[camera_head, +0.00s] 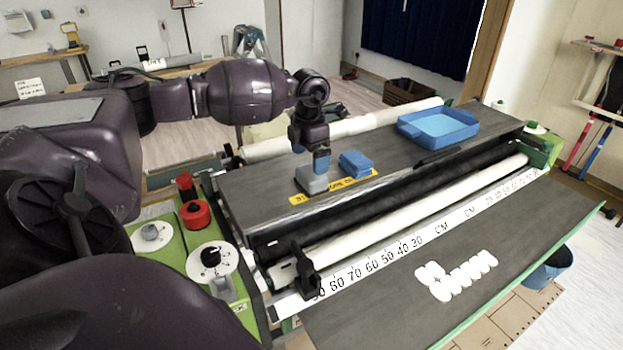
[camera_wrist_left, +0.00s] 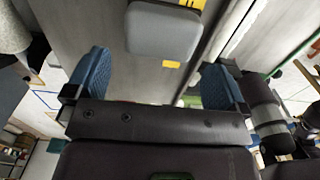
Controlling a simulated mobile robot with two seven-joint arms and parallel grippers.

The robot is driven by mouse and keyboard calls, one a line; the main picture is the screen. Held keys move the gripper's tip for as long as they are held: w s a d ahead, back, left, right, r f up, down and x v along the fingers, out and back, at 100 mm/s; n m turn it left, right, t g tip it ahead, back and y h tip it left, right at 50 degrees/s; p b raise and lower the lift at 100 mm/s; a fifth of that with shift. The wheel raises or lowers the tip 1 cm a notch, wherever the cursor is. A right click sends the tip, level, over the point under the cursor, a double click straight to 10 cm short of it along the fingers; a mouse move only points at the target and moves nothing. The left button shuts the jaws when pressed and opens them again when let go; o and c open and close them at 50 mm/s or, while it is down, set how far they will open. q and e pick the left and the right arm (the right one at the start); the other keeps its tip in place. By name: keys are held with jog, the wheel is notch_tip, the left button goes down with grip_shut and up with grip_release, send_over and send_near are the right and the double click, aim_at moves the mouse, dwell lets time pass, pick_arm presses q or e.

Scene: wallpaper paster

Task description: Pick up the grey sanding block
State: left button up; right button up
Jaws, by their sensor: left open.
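The grey sanding block (camera_head: 312,182) lies on the dark upper board of the pasting machine, at the left end of a yellow label strip. It also shows in the left wrist view (camera_wrist_left: 163,32), at the top centre. My left gripper (camera_head: 321,160) points down close above the block and partly overlaps it in the head view. In the left wrist view its two blue-padded fingers (camera_wrist_left: 155,78) are wide apart with nothing between them. The block shows beyond the fingertips, apart from both. My right gripper is not in view.
A blue block (camera_head: 356,164) lies just right of the grey one. A blue tray (camera_head: 438,126) stands farther right on the board. A white roll (camera_head: 400,208) runs along the front, and another roll lies behind.

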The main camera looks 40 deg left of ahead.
aim_at(311, 172)
pick_arm(q)
jog(key=shift+f, duration=1.4)
notch_tip(311, 172, down, 4)
jog(key=shift+w+d+f, duration=0.1)
jog(key=shift+w, duration=0.05)
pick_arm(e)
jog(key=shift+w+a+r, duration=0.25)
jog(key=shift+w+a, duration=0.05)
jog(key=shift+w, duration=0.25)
pick_arm(q)
jog(key=shift+c, duration=0.3)
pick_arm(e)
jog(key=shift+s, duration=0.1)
pick_arm(q)
jog(key=c, duration=0.6)
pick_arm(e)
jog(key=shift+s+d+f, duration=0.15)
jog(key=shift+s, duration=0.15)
pick_arm(q)
jog(key=shift+r, duration=0.2)
